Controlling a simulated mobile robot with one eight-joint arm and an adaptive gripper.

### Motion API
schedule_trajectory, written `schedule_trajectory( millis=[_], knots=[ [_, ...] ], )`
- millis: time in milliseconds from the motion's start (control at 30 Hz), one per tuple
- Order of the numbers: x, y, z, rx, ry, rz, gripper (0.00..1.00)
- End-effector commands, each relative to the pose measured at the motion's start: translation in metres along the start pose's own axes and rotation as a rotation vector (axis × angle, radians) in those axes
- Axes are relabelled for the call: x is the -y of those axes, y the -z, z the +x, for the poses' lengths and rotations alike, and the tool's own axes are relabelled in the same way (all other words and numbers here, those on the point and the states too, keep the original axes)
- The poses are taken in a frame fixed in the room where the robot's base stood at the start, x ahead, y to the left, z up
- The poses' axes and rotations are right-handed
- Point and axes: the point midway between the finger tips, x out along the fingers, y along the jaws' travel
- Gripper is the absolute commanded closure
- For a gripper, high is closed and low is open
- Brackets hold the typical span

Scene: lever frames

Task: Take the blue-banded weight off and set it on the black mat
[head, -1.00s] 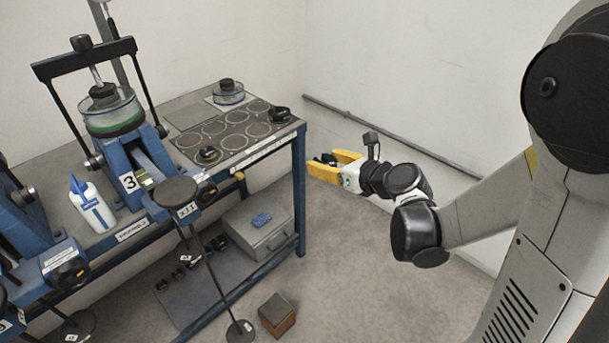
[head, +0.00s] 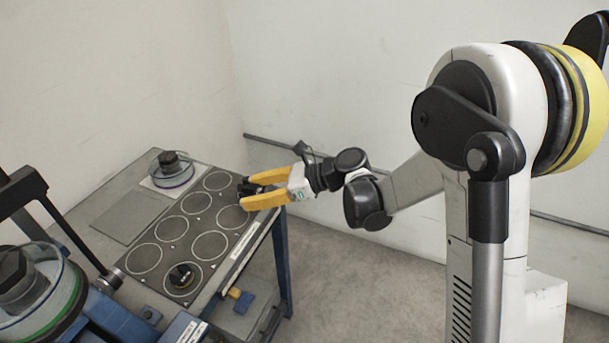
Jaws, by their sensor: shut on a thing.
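My gripper (head: 246,192) has two yellow fingers around a dark weight (head: 245,187) at the right edge of the dark mat with ring outlines (head: 196,228). The fingers partly hide this weight, and I cannot make out a band colour on it or whether it touches the mat. Another black weight (head: 182,276) stands in a ring at the mat's near end; its band is too small to read. A clear dish with a bluish-purple band (head: 174,180) and a black knob on top stands on a pale square at the back. Several rings are empty.
A plain grey plate (head: 130,217) lies left of the mat. A blue lever frame with a green-banded dish (head: 62,325) fills the lower left. The wall with a grey rail (head: 262,140) is behind my arm. Floor is clear right of the table.

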Motion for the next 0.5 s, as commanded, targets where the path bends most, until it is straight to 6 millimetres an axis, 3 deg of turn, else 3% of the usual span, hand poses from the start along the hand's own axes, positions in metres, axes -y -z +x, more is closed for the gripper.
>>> schedule_trajectory(
  millis=[100, 200, 500],
  knots=[
    [-0.025, -0.014, 0.032, 0.002, -0.173, -0.070, 0.87],
    [-0.041, -0.019, 0.048, 0.002, -0.275, -0.112, 0.87],
    [-0.057, -0.018, 0.062, 0.001, -0.367, -0.150, 0.87]
  ],
)
